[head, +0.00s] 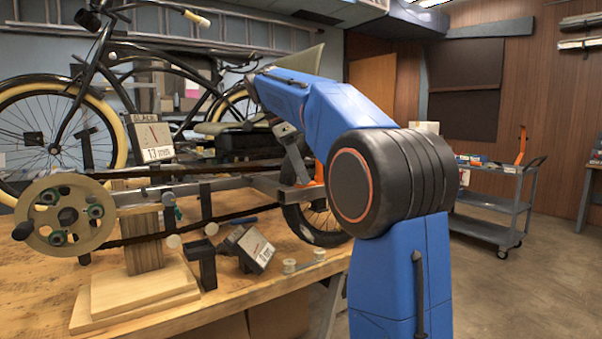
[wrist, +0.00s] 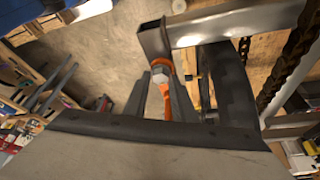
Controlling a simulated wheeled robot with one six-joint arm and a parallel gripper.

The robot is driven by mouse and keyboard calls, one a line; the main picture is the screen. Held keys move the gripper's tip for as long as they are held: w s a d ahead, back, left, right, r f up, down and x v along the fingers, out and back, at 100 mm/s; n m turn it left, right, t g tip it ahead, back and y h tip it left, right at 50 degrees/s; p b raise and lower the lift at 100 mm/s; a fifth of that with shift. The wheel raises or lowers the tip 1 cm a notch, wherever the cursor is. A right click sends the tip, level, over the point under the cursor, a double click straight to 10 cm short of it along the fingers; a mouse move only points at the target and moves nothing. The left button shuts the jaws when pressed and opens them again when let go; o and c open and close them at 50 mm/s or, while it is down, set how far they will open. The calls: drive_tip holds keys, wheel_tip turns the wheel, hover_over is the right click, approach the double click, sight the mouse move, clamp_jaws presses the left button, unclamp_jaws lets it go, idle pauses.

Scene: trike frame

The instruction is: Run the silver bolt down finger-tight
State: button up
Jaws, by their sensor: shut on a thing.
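The silver bolt (wrist: 157,74) shows its pale hex head in the wrist view, at an orange ring-like part (wrist: 164,62) below the open end of the grey frame tube (wrist: 225,26). My gripper (wrist: 159,85) has a dark finger on each side of the head and is shut on it. The bolt's shank is hidden, so how deep it sits cannot be told. In the head view my gripper (head: 297,163) points down at the right end of the trike frame (head: 236,184), near an orange part (head: 319,172). The bolt cannot be made out there.
A wooden stand (head: 145,243) holds the frame above the workbench (head: 235,295). A round chainring (head: 65,214) is at left, with dark chains along the frame. A tilted labelled box (head: 247,248) and small parts lie on the bench. A cart (head: 492,205) stands at right beyond open floor.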

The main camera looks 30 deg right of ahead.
drive_tip(key=shift+m+g, duration=0.3)
drive_tip(key=shift+m, duration=0.5)
drive_tip(key=shift+m+g+y, duration=0.3)
drive_tip(key=shift+m, duration=0.6)
drive_tip(key=o, duration=0.9)
drive_tip(key=shift+c, duration=0.2)
drive_tip(key=shift+n, duration=0.9)
drive_tip(key=shift+n+t+h, duration=0.4)
drive_tip(key=shift+n+t, duration=0.1)
drive_tip(key=shift+n, duration=0.4)
